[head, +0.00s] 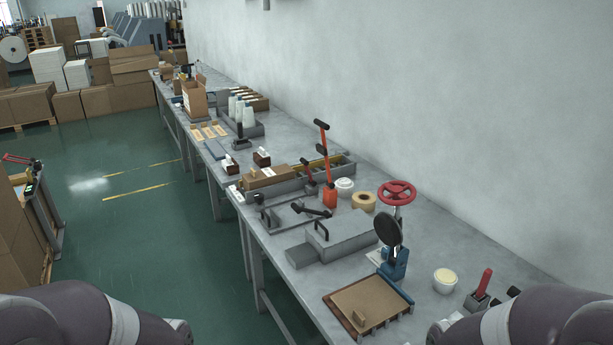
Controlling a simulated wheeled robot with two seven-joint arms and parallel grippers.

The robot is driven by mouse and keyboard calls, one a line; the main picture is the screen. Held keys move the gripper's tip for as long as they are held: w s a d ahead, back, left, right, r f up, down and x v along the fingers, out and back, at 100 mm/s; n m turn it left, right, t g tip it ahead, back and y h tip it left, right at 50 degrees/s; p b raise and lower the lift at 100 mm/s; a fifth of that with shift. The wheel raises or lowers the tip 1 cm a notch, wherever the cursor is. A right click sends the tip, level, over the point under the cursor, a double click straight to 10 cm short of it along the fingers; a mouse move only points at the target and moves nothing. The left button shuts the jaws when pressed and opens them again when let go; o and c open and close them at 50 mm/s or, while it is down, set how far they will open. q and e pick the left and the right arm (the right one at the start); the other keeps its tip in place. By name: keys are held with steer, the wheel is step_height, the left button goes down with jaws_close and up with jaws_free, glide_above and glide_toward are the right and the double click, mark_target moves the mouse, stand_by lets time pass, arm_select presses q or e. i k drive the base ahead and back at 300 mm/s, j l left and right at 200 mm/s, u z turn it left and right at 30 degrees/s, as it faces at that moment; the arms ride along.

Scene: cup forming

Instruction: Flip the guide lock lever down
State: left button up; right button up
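I cannot tell for certain which part is the guide lock lever. Several levers stand on the long grey bench. A tall orange-red lever with a black grip (324,150) points up near the middle. A low black-handled lever (313,210) lies almost flat in front of it. A short red-handled lever (485,281) stands tilted up at the near right. My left arm (85,318) shows at the bottom left and my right arm (535,318) at the bottom right. Both grippers are outside the picture.
The bench (300,280) runs along a pale wall. On it are a red handwheel (397,192) above a blue press (395,265), a grey block (335,238), a tan-lined tray (368,303) and a white tub (445,280). Cardboard boxes (25,105) stand far left; the green floor between is clear.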

mark_target(312, 181)
steer(key=z, duration=0.35)
steer(key=i+j+z, duration=0.15)
steer(key=z, duration=0.25)
steer(key=i+j+z, duration=0.15)
steer(key=z, duration=0.2)
steer(key=j+z, duration=0.4)
steer(key=i+j+z, duration=0.1)
steer(key=z, duration=0.25)
steer(key=i+j+z, duration=0.15)
steer(key=j, duration=0.85)
steer(key=j+z, duration=0.15)
steer(key=j, duration=0.9)
steer(key=j+z, duration=0.2)
steer(key=j, duration=0.8)
steer(key=k+j+z, duration=0.15)
steer(key=j, duration=0.85)
